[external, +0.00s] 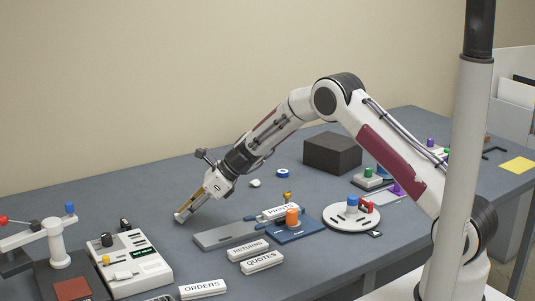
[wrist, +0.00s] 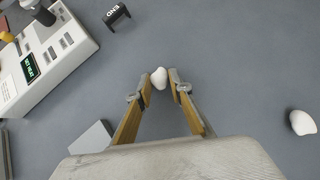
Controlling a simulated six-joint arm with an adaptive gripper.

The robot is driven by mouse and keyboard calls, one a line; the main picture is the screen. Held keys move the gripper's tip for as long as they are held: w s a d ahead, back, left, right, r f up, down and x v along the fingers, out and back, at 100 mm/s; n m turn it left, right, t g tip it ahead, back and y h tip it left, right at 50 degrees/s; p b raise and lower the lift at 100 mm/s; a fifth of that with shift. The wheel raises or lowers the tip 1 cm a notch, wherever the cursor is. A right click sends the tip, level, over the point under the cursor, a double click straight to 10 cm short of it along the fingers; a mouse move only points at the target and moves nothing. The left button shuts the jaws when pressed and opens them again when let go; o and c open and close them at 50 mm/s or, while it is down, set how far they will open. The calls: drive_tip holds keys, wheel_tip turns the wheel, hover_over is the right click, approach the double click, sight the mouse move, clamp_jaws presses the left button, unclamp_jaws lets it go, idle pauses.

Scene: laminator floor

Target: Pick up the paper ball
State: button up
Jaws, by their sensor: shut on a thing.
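A small white rounded lump (wrist: 159,78), which looks like the paper ball, sits between the fingertips of my gripper (wrist: 165,80) in the wrist view. My gripper is shut on it, with the lump nearer the left finger. A second white lump (wrist: 302,122) lies apart at the right of the wrist view, and a white lump also shows near the back in the external view (external: 255,183).
A white device with a green display (external: 135,258) stands left of my gripper. A grey flat plate (external: 215,237) lies to its right. A blue ring (external: 282,173) and a dark block (external: 332,153) are farther back.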

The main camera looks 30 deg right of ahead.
wheel_tip(320, 180, up, 10)
idle(0.8)
drive_tip(key=shift+d, duration=0.1)
idle(0.6)
drive_tip(key=w+d+r+m+t+h, duration=0.1)
drive_tip(key=w+d, duration=0.2)
drive_tip(key=d, duration=0.7)
drive_tip(key=w+d+m+t+h, duration=0.1)
drive_tip(key=w+d+m, duration=0.15)
drive_tip(key=d, duration=0.85)
drive_tip(key=w+d+r+m, duration=0.1)
drive_tip(key=w+d, duration=0.2)
drive_tip(key=d, duration=0.7)
drive_tip(key=s+d+r+m+t+h, duration=0.1)
drive_tip(key=d+r+m+h, duration=0.1)
drive_tip(key=d, duration=1.3)
drive_tip(key=s+d+r+m+t+h, duration=0.1)
drive_tip(key=d+r+m, duration=0.3)
drive_tip(key=d, duration=1.2)
drive_tip(key=shift+d+r+h, duration=0.2)
drive_tip(key=shift+r+h, duration=0.45)
drive_tip(key=shift+h, duration=0.25)
